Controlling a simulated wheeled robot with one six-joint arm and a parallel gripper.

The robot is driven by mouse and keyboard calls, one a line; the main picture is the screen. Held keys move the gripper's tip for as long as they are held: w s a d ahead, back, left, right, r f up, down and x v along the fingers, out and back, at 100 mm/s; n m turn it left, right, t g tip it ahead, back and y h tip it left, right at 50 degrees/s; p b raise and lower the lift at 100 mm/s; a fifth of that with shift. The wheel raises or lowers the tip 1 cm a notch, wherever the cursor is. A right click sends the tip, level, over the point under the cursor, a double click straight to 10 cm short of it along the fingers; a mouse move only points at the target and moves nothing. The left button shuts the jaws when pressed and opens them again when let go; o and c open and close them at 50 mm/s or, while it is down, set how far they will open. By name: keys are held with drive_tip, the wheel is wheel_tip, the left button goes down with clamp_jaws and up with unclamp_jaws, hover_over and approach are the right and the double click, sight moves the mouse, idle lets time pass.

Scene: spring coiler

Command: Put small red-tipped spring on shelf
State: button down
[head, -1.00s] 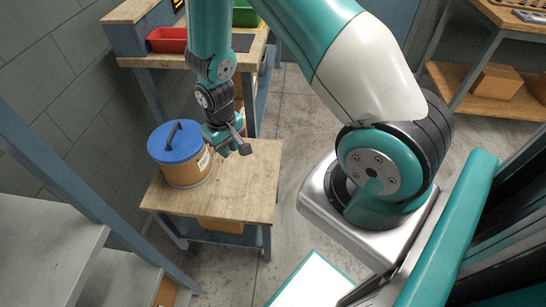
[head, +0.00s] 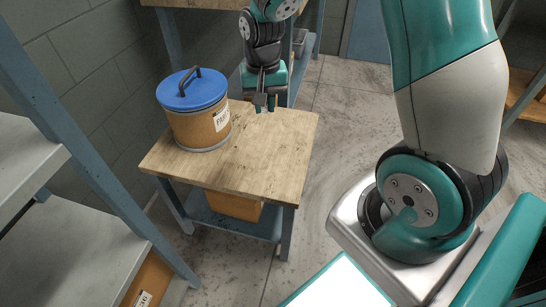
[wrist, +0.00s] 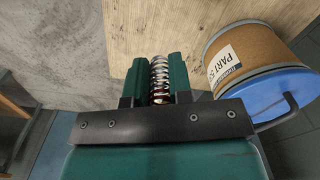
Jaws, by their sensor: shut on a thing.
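My gripper (head: 264,103) hangs fingers-down near the far right edge of the small wooden table. In the wrist view, its two green fingers (wrist: 156,80) are shut on a small metal spring (wrist: 159,80). The coils look silvery with a reddish tint, and the spring lies lengthwise between the fingers. I cannot clearly make out a red tip, and the spring's lower end is hidden by the gripper body. In the head view the spring is too small to tell. A grey shelf unit (head: 80,265) with blue posts stands at the left, away from my gripper.
A brown drum (head: 200,128) with a blue lid (head: 192,90) stands on the wooden table (head: 255,160), left of my gripper; it also shows in the wrist view (wrist: 240,62). The table's front and right are bare. A cardboard box (head: 233,205) sits underneath. Open floor lies to the right.

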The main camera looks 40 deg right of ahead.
sight(266, 166)
wheel_tip(266, 166, down, 20)
drive_tip(key=b, duration=0.5)
drive_tip(key=shift+b, duration=0.35)
drive_tip(key=shift+f, duration=0.1)
drive_tip(key=shift+f, duration=0.15)
drive_tip(key=c, duration=1)
unclamp_jaws()
